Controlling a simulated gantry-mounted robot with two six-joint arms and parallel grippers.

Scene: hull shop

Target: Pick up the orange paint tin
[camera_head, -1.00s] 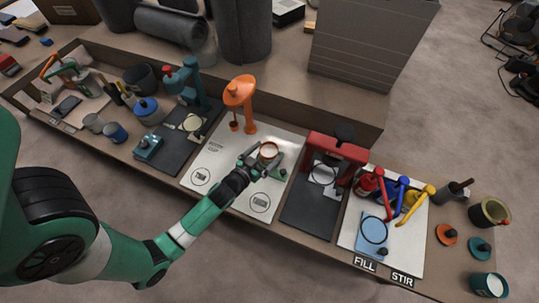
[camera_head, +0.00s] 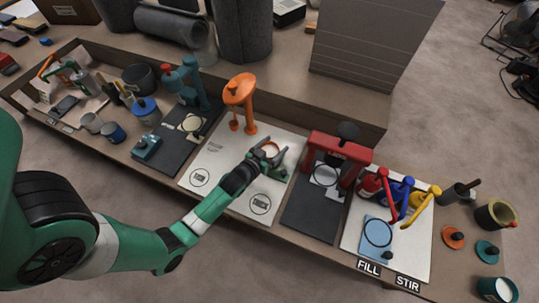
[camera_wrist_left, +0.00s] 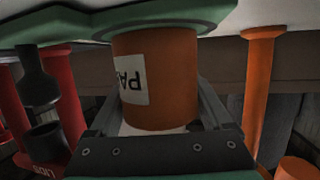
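The orange paint tin (camera_head: 270,150) stands upright on the light work mat, right of the orange drill-like stand. In the left wrist view the tin (camera_wrist_left: 165,80) fills the middle, upside down in the picture, with a white label with dark letters. A green round base shows at its end. My left gripper (camera_head: 268,153) reaches in from the left with its fingers on both sides of the tin. In the wrist view the fingers (camera_wrist_left: 165,110) flank it, and a narrow gap shows at the right finger. They look open around it. My right gripper is not in view.
A red press (camera_head: 338,150) stands close on the right, with red, blue and yellow levers beyond it. The orange stand (camera_head: 243,100) is behind the tin on the left.

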